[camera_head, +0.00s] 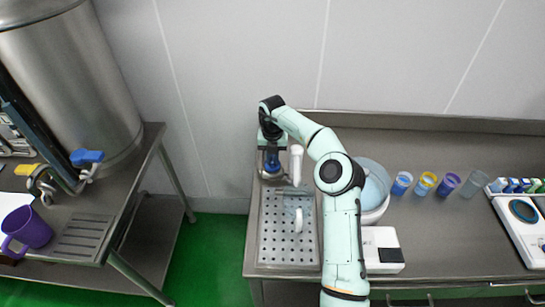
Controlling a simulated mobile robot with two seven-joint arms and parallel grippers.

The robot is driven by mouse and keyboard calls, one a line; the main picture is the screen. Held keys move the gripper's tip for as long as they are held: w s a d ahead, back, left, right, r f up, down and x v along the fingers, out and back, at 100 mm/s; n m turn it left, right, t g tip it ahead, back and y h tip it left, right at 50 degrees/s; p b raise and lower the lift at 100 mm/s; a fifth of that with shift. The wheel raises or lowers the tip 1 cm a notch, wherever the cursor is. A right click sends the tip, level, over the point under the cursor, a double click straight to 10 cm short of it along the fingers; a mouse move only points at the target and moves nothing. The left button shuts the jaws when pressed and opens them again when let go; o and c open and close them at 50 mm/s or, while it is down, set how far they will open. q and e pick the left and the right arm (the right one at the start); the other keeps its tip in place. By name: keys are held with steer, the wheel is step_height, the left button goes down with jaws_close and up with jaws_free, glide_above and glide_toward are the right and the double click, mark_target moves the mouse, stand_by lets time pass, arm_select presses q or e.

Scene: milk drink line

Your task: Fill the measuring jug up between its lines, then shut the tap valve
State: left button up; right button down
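My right arm reaches up over the steel counter and bends down at its far left corner. My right gripper (270,162) points down there, beside a white upright fitting (296,160); its fingers are too small and overlapped to read. A blue part shows at the gripper, and I cannot tell whether it belongs to the gripper or to a valve. A pale, clear vessel with a white handle (298,220), perhaps the measuring jug, stands on the perforated drip tray (274,240). Its lines and liquid level cannot be made out. My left gripper is out of view.
On the left table, a steel tank (75,80) has a blue-handled tap (87,157) and a yellow-handled one (27,169); a purple jug (32,228) stands near. Right of my arm are a bowl (375,185), several cups, a white box (383,262) and a scale (520,225).

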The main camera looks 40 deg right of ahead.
steer(key=shift+n, duration=0.3)
steer(key=n, duration=0.4)
steer(key=shift+n, duration=2.7)
steer(key=c, duration=1.1)
jaws_free()
steer(key=shift+c, duration=0.2)
